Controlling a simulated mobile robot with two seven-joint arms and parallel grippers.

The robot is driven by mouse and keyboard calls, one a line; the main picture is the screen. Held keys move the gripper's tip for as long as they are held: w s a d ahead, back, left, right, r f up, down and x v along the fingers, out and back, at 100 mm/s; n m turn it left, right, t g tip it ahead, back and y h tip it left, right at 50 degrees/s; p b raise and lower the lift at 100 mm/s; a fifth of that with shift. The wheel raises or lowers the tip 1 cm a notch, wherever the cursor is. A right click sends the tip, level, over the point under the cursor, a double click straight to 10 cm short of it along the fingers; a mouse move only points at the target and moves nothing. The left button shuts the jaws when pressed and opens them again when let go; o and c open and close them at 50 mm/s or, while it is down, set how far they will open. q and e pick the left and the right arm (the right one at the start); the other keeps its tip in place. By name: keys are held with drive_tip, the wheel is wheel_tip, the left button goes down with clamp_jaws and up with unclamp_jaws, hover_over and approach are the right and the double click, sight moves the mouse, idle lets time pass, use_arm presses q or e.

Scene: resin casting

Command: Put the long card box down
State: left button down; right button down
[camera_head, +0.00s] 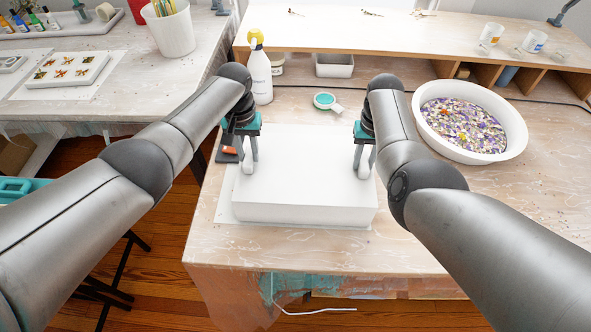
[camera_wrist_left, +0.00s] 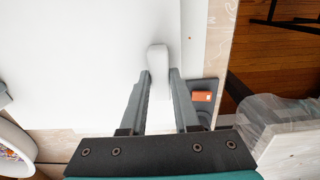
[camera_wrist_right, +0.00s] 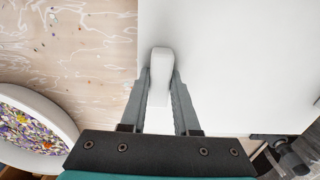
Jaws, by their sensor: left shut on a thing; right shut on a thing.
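The long card box (camera_head: 305,190) is a plain white, level box near the front of the workbench. My left gripper (camera_head: 250,162) is shut on a rounded white grip at its left end, which also shows between the fingers in the left wrist view (camera_wrist_left: 158,62). My right gripper (camera_head: 363,160) is shut on a similar grip at the right end, seen in the right wrist view (camera_wrist_right: 161,62). A white sheet (camera_head: 223,200) shows at the box's left and front edges. I cannot tell whether the box's underside touches it or hangs slightly above.
A white tub of coloured chips (camera_head: 517,130) stands to the right. A spray bottle (camera_head: 261,75), a small teal-filled cup (camera_head: 324,100) and an open white bin (camera_head: 334,66) are behind. A dark tool with an orange part (camera_wrist_left: 203,96) lies close beside the left gripper. The bench front is clear.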

use_arm(q)
drive_tip(key=shift+f, duration=0.25)
use_arm(e)
drive_tip(key=shift+d+f, duration=0.1)
drive_tip(key=shift+f, duration=0.15)
use_arm(q)
drive_tip(key=c, duration=0.7)
unclamp_jaws()
use_arm(e)
drive_tip(key=c, duration=0.7)
unclamp_jaws()
use_arm(q)
drive_tip(key=shift+o, duration=0.2)
drive_tip(key=shift+r, duration=0.15)
use_arm(e)
drive_tip(key=shift+o, duration=0.2)
drive_tip(key=shift+r, duration=0.1)
use_arm(q)
wheel_tip(320, 180, up, 12)
use_arm(e)
wheel_tip(320, 180, up, 12)
use_arm(q)
drive_tip(key=shift+f, duration=0.2)
